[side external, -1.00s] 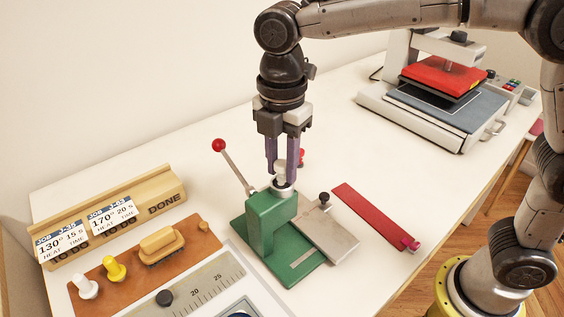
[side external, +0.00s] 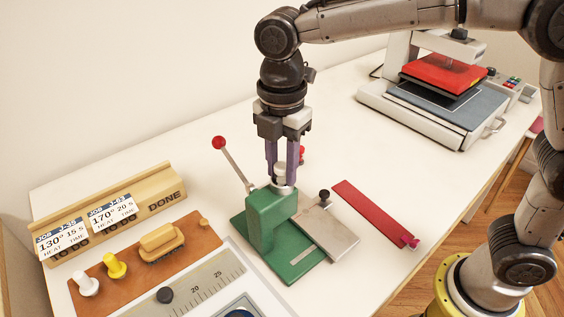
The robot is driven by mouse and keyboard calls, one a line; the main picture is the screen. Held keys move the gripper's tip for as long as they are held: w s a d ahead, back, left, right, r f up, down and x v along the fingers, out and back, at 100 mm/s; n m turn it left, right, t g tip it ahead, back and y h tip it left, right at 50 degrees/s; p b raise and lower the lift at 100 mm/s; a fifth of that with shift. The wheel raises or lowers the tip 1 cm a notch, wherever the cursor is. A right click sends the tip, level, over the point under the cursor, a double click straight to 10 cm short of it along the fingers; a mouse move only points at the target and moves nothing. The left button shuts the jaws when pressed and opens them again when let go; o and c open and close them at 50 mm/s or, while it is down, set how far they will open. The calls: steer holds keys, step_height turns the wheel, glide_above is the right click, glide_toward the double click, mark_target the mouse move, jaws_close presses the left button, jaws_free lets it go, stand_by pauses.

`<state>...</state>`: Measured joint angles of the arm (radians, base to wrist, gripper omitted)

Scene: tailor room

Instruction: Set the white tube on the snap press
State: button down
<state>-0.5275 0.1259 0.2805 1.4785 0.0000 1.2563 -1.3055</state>
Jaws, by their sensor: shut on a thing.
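The green snap press (side external: 268,222) stands on its green base on the white table, with a metal seat at its top and a red-knobbed lever at its left. My gripper (side external: 281,178) points straight down over the top of the press. It is shut on the white tube (side external: 281,171), which is upright between the purple fingers. The tube's lower end is at or just above the metal seat; I cannot tell whether they touch. The fingers hide part of the tube.
A brown mat (side external: 185,243) at left holds a white peg (side external: 87,284), a yellow peg (side external: 115,265) and a brush (side external: 162,243). A wooden card rack (side external: 165,186) stands behind it. A metal plate (side external: 325,232) and red strip (side external: 370,210) lie right of the press. A heat press (side external: 440,100) stands back right.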

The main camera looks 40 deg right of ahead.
mark_target(282, 166)
steer(key=c, duration=0.9)
jaws_free()
steer(key=shift+o, duration=0.2)
steer(key=shift+r, duration=0.1)
step_height(282, 166, up, 11)
steer(key=s+d+r+m+t, duration=0.35)
steer(key=s+d+m, duration=0.4)
steer(key=d, duration=0.65)
steer(key=s+d+f+m+t, duration=0.1)
steer(key=s+d+f+m, duration=0.2)
steer(key=s+f+m, duration=0.2)
steer(key=s+d+f+m+t, duration=0.1)
steer(key=s+d+f+m, duration=0.2)
steer(key=s+f+m, duration=0.3)
step_height(282, 166, down, 2)
steer(key=shift+s+d+f+m, duration=0.15)
steer(key=shift+d+f+m, duration=0.1)
steer(key=shift+m, duration=1)
